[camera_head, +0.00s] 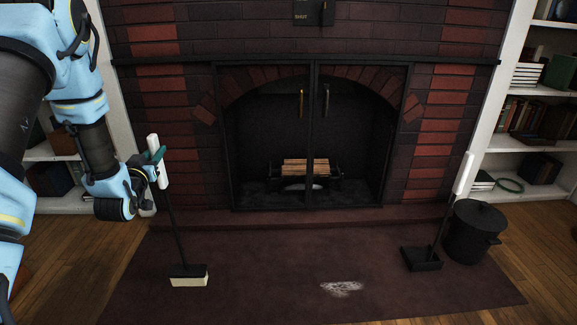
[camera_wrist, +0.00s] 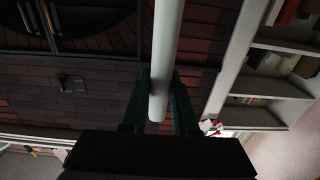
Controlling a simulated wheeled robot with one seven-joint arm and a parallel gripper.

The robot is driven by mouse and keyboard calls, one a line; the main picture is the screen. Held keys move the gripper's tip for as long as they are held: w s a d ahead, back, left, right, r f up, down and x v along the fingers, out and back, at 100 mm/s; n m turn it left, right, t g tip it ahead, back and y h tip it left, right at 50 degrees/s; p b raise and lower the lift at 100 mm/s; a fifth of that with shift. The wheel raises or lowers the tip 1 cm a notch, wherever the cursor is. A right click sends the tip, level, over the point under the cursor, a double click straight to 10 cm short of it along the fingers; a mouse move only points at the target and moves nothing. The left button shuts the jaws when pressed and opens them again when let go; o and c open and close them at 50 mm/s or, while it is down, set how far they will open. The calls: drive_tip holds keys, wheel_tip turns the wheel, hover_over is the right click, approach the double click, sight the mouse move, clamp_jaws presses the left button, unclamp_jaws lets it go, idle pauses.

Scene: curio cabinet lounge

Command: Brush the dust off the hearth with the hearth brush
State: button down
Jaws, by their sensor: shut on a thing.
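My gripper (camera_head: 156,158) is at the left in the head view, shut on the white handle of the hearth brush (camera_head: 188,273). The brush hangs nearly upright, with a thin dark shaft and a block head with pale bristles low over the hearth; I cannot tell whether the bristles touch it. In the wrist view the white handle (camera_wrist: 167,50) runs between the dark fingers of my gripper (camera_wrist: 160,105). The hearth (camera_head: 255,275) is a dark red-brown slab. A pale patch of dust (camera_head: 342,288) lies on it, to the right of the brush head and nearer the front edge.
A dustpan (camera_head: 422,259) with an upright white-topped handle stands on the hearth at the right, beside a black lidded bucket (camera_head: 473,232). Behind is the brick fireplace with dark-framed doors (camera_head: 316,140). Shelves (camera_head: 530,150) flank it. The hearth between brush and dust is clear.

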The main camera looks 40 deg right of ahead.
drive_tip(key=s+d+f+m+g+h+b, duration=0.2)
drive_tip(key=s+d+m+g+h+b, duration=0.3)
drive_tip(key=s+d, duration=0.9)
drive_tip(key=s+d+f+m+g+h+b, duration=0.1)
drive_tip(key=s+d+m+g+h+b, duration=0.2)
drive_tip(key=s+d+g, duration=1)
drive_tip(key=w+d+f+m+t+b, duration=0.1)
drive_tip(key=w+d+f+t+b, duration=0.2)
drive_tip(key=f, duration=0.4)
drive_tip(key=shift+w+d+t+y+b, duration=0.4)
drive_tip(key=shift+d+t+b, duration=0.25)
drive_tip(key=shift+t, duration=0.55)
drive_tip(key=shift+f, duration=0.25)
